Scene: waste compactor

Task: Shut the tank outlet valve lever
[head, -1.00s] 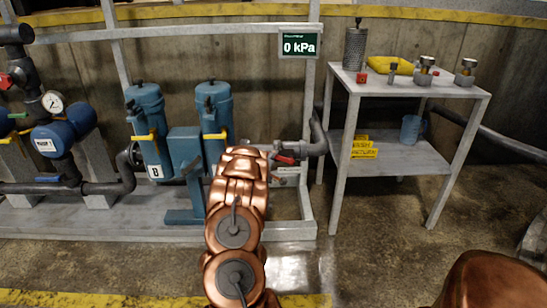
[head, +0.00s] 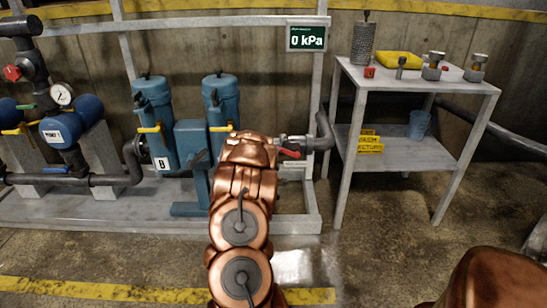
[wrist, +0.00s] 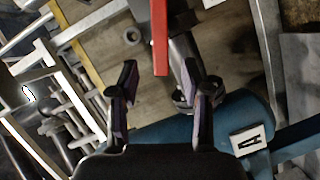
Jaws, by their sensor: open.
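A red valve lever (head: 289,153) sits on the grey pipe just right of my arm's far end in the head view. It also shows in the wrist view as a straight red bar (wrist: 159,35) at the top middle. No readable label names it as the tank outlet valve. My gripper (wrist: 159,84) is open and empty in the wrist view, its two fingers apart. The red bar lies beyond the fingertips, roughly in line with the gap. Contact is not visible. In the head view my own arm hides the gripper.
Two blue canisters (head: 154,118) with yellow levers stand left of my arm. A blue body with an "A" label (wrist: 248,141) is close to the right finger. A display (head: 307,38) reads 0 kPa. A grey shelf table (head: 418,87) stands right. The floor in front is clear.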

